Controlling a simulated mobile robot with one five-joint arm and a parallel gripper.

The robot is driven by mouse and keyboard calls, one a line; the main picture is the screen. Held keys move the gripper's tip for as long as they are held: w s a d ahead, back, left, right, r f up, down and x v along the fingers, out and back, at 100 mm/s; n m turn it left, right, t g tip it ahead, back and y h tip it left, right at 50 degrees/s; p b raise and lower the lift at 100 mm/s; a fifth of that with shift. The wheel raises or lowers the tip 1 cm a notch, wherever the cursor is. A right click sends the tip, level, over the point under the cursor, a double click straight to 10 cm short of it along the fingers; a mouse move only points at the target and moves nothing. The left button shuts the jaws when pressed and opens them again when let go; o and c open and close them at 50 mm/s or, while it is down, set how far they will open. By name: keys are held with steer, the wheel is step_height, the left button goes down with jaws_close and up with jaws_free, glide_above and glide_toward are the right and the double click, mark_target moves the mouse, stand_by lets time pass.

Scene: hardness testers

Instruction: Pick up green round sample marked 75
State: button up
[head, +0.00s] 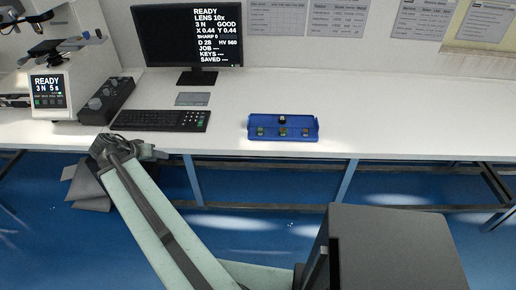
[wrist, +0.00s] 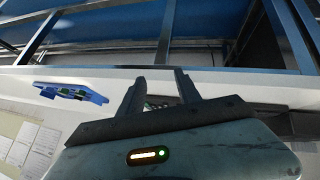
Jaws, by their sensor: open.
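A blue tray (head: 283,136) lies on the white bench in the head view and holds several small samples. A greenish sample (head: 261,132) is at its front left, and others stand in the front row beside it. The markings are too small to read, so I cannot tell which one is 75. The tray also shows in the wrist view (wrist: 93,96), upside down at the left. My gripper (wrist: 158,76) is open and empty in the wrist view, apart from the tray. In the head view my arm reaches the bench's front edge, left of the tray; the fingers are not clear there.
A monitor (head: 189,37), a keyboard (head: 160,120) and a black control box (head: 106,100) stand left of the tray. A tester (head: 48,91) stands at the far left. The white bench (head: 420,120) is clear right of the tray.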

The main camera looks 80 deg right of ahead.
mark_target(258, 131)
steer(key=s+d+f+m+g+b, duration=0.1)
steer(key=s+d+m, duration=0.1)
steer(key=s+d, duration=0.2)
steer(key=s+d+m+g+h+b, duration=0.1)
steer(key=s+d+m+b, duration=0.1)
steer(key=s+d, duration=0.3)
steer(key=s+d+f+m+g+h+b, duration=0.1)
steer(key=s+d+m, duration=0.1)
steer(key=s+d, duration=0.2)
steer(key=shift+s+d+f+b, duration=0.15)
steer(key=shift+s+f+b, duration=0.05)
steer(key=shift+s, duration=0.7)
steer(key=shift+s+d+f+b, duration=0.1)
steer(key=shift+s+f+b, duration=0.1)
steer(key=shift+s, duration=0.7)
steer(key=s+d+m+g, duration=0.1)
steer(key=s, duration=0.3)
steer(key=s+d+r+m+g+b, duration=0.1)
steer(key=s+d, duration=0.1)
steer(key=s, duration=0.2)
steer(key=s+d+r+m+g+h+b, duration=0.1)
steer(key=s+d+m, duration=0.1)
steer(key=s, duration=0.3)
steer(key=shift+d, duration=0.2)
steer(key=b+x, duration=0.3)
steer(key=x, duration=0.4)
steer(key=shift+s+d+f+b, duration=0.15)
steer(key=shift+f+b, duration=0.1)
steer(key=shift+b, duration=0.05)
steer(key=shift+r, duration=0.1)
